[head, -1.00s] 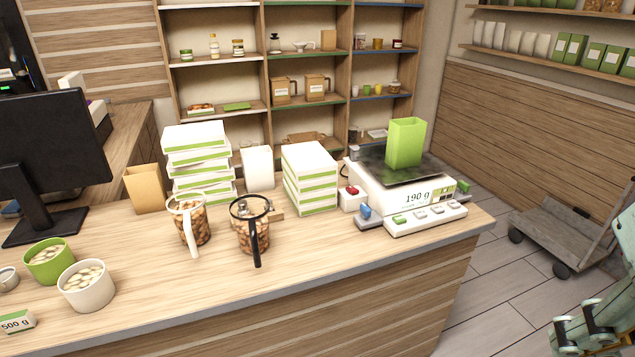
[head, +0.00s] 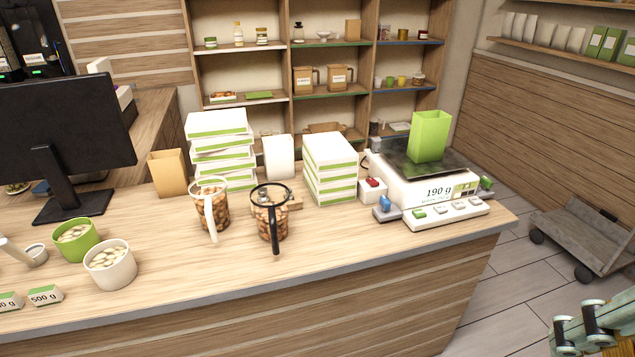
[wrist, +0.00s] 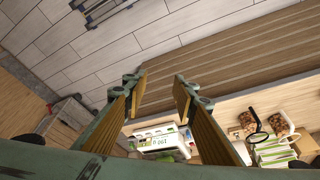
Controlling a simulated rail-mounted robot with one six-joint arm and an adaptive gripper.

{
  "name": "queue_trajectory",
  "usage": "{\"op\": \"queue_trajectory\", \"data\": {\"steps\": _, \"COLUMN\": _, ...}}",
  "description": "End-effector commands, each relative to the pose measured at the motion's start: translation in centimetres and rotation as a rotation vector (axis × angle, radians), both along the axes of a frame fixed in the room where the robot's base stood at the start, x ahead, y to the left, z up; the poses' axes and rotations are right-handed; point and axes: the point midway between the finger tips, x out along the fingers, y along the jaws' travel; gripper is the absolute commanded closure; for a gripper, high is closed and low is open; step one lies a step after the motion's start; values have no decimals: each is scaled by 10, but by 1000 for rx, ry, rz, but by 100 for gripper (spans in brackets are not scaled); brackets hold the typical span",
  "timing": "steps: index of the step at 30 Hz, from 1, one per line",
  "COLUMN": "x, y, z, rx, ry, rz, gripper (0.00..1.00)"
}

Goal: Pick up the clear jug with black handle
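The clear jug with black handle (head: 264,222) stands upright on the wooden counter, with brown nuts in it. Its black handle points toward the front edge. It also shows in the wrist view (wrist: 248,121), right of my gripper. A similar jug with a white handle (head: 212,204) stands just left of it. My gripper (wrist: 160,78) is open and empty in the wrist view, its two fingers well apart, with the counter front beyond. In the head view only part of my arm's end shows at the lower right, away from the jug.
Stacks of white-green boxes (head: 331,176) stand behind the jugs. A scale reading 190 g (head: 437,191) bears a green bag (head: 429,136) at right. Bowls (head: 110,264) and a monitor (head: 62,135) are at left. The counter in front of the jugs is clear.

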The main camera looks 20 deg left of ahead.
Motion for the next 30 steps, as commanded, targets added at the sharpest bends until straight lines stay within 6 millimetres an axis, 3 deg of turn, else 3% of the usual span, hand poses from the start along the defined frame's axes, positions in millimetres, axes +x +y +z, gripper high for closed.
{"op": "queue_trajectory", "data": {"steps": 17, "x": 5, "y": 7, "z": -3, "rx": 26, "ry": 35, "rz": -11, "gripper": 74}}
{"op": "queue_trajectory", "data": {"steps": 30, "x": 23, "y": 42, "z": -19, "rx": 141, "ry": 191, "rz": -60, "gripper": 74}}
